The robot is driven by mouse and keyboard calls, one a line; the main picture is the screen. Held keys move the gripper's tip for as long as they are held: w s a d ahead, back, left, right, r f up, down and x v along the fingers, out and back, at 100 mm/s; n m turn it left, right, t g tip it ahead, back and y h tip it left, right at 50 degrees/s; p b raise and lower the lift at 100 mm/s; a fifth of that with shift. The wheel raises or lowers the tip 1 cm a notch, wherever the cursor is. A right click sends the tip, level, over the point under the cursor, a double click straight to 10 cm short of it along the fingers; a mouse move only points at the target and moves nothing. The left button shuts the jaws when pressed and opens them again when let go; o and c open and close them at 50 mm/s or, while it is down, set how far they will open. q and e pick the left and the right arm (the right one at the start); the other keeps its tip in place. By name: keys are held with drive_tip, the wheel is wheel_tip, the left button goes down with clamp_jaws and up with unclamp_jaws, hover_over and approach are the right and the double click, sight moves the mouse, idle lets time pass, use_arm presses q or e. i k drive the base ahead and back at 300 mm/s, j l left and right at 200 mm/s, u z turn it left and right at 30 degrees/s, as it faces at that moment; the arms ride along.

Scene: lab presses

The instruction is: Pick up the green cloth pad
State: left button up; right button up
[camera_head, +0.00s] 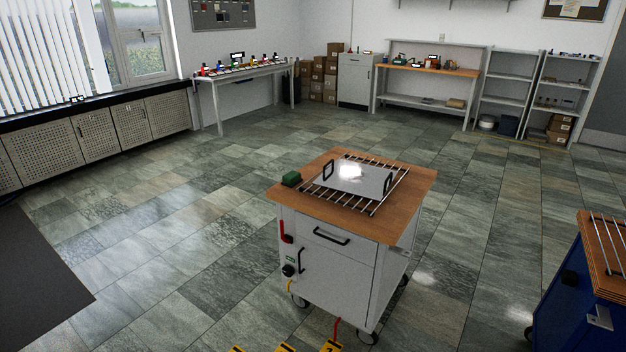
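The green cloth pad (291,179) is a small dark green block. It lies on the left corner of the wooden top (403,220) of a white cabinet on castors. Beside it on the same top is a wire rack (377,205) with a shiny metal plate (352,181) that has two black handles. The pad sits just left of the rack's edge. Neither of my grippers shows in this view.
The white cabinet (335,280) stands alone with open tiled floor around it. A blue cabinet (570,300) with a rack on top stands at the lower right. Long tables (250,72), cartons (325,80) and grey shelves (505,85) line the back wall.

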sight(292, 178)
drive_tip(key=i+z, duration=0.2)
drive_tip(key=i, duration=0.45)
drive_tip(key=i+j+z, duration=0.2)
drive_tip(key=i, duration=0.45)
